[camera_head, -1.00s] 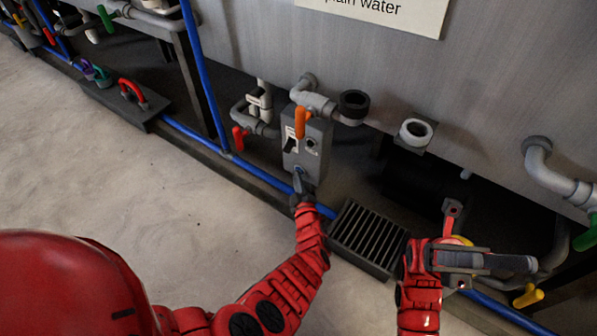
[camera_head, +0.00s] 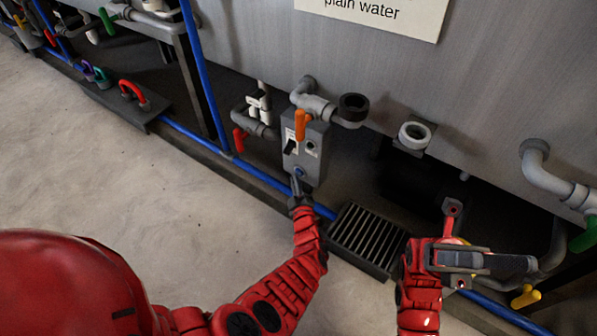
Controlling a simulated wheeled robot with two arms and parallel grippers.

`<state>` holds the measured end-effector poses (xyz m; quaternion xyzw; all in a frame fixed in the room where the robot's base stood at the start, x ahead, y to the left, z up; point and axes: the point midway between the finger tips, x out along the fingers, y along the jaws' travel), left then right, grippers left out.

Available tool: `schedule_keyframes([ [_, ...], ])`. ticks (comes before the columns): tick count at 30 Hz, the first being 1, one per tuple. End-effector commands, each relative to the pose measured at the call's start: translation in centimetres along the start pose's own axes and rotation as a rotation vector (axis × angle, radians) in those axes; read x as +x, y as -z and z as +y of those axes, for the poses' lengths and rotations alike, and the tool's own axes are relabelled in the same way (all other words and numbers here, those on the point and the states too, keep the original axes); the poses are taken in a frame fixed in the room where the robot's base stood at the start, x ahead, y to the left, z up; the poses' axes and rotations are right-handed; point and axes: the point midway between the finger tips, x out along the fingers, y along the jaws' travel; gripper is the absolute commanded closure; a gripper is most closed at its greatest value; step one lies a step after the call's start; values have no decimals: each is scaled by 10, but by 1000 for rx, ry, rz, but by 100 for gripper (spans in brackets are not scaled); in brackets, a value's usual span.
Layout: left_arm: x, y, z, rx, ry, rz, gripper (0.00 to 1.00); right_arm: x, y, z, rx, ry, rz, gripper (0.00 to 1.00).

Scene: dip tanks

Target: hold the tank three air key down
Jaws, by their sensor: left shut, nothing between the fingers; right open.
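A grey control box (camera_head: 305,153) stands under the tank (camera_head: 240,60) whose sign (camera_head: 375,12) reads "plain water". The box carries a black rocker switch (camera_head: 291,146), a round dark knob or dial (camera_head: 311,148) and a blue round key (camera_head: 300,172) low on its face. My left gripper (camera_head: 297,184) is shut and empty, with its tip at the blue key; I cannot tell whether it touches or presses it. No label for the key is readable. My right gripper (camera_head: 490,261) is open at the lower right, away from the box.
A slotted floor drain (camera_head: 367,240) lies right of my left arm. A blue pipe (camera_head: 190,131) runs along the floor edge. The floor at left is clear.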

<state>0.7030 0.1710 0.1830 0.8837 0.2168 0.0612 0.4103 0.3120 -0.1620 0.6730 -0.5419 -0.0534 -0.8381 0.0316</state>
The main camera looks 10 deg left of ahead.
Motion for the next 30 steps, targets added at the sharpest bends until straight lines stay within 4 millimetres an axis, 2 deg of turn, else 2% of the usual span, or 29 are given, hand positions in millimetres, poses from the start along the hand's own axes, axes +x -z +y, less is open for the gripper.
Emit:
schedule_keyframes([
  [2,-3,4,-1,1,1,0,100,6,-3,0,0,0,0,43],
  [16,-8,6,-4,0,2,-2,100,10,-4,1,0,0,0,43],
  [30,-37,28,-25,-1,2,-1,100,39,-17,2,0,0,0,43],
])
